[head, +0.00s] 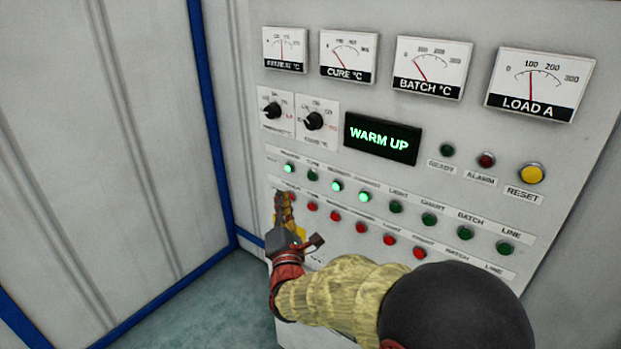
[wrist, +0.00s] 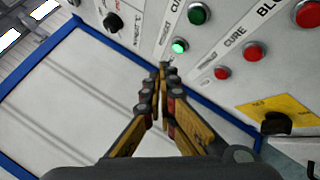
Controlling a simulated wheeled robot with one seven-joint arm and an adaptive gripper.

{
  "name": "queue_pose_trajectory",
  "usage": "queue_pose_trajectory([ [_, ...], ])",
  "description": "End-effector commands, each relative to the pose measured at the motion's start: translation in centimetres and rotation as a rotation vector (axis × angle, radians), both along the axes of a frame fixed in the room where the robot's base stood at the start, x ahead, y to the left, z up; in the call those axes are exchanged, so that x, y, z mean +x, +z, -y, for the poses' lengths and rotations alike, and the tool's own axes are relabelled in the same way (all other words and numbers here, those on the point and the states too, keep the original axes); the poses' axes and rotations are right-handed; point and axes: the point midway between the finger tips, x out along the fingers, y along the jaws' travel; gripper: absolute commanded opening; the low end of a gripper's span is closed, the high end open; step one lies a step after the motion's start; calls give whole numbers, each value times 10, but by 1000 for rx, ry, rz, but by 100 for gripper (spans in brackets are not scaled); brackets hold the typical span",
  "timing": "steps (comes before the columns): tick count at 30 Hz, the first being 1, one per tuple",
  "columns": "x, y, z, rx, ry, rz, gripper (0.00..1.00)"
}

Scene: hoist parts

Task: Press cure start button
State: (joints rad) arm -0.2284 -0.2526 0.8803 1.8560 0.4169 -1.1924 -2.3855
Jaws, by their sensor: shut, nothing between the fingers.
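The cure start button is the second one in the green row, unlit dark green (head: 312,174); it also shows in the wrist view (wrist: 197,14) beside a partly cut-off "CU" label. The first green button (head: 289,168) to its left is lit. My gripper (head: 284,196) is shut and empty, its tips low and left of the cure button, by the left end of the red row. In the wrist view the fingertips (wrist: 163,67) lie together, just below the lit green button. Whether they touch the panel cannot be told.
The display (head: 383,139) reads "WARM UP". Red buttons (head: 312,206) run below the green row. Two black knobs (head: 314,120) and several dials are above. A black knob on a yellow plate (wrist: 277,122) sits lower. The corrugated wall (head: 100,140) is left of the panel.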

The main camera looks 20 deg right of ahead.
Motion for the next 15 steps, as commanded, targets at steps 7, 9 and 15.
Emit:
queue_pose_trajectory([
  [7,17,0,25,0,-5,0,0],
  [9,23,-1,33,-1,-4,-1,0],
  [15,37,-1,53,0,-3,1,0],
])
